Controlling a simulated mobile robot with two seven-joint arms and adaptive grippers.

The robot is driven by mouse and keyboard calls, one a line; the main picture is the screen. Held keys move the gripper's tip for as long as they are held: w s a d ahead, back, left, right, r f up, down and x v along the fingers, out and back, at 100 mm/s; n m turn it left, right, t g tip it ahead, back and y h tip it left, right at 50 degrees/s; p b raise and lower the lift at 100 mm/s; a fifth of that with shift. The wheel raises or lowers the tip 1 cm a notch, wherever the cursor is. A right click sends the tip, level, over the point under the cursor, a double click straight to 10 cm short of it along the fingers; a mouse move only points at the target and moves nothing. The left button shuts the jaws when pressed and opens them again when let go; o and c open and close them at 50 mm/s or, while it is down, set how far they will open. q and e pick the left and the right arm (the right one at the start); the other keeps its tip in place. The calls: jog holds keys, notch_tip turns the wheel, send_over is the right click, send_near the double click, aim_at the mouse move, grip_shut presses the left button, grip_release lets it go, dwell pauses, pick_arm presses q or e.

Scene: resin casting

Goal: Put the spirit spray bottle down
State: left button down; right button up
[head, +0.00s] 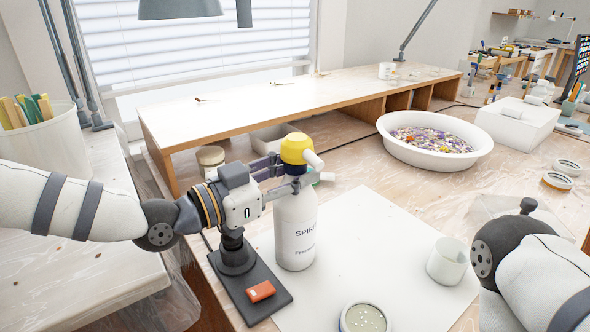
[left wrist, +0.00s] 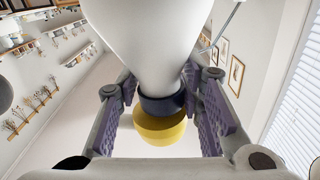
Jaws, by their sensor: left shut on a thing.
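The spirit spray bottle (head: 296,232) is white with a yellow head and printed lettering, and it stands upright in the head view. My left gripper (head: 290,172) comes in from the left and is shut around its neck, just below the yellow head. In the left wrist view the white bottle body (left wrist: 157,40) and yellow head (left wrist: 160,124) show between my purple-padded fingers (left wrist: 165,105). The bottle's base appears at the white sheet (head: 372,245), but I cannot tell whether it touches. My right arm shows at the right edge; its gripper is out of view.
A black stand (head: 236,262) with an orange object (head: 261,291) is left of the bottle. A white cup (head: 447,261) and a small round dish (head: 365,318) are to the right. A basin of petals (head: 435,140) and a wooden shelf (head: 290,95) are behind. The sheet's middle is clear.

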pick_arm(q)
jog(key=c, duration=1.1)
grip_release()
jog(key=shift+r, duration=0.15)
jog(key=v, duration=0.7)
jog(key=shift+s+a, duration=0.15)
jog(key=shift+a, duration=0.05)
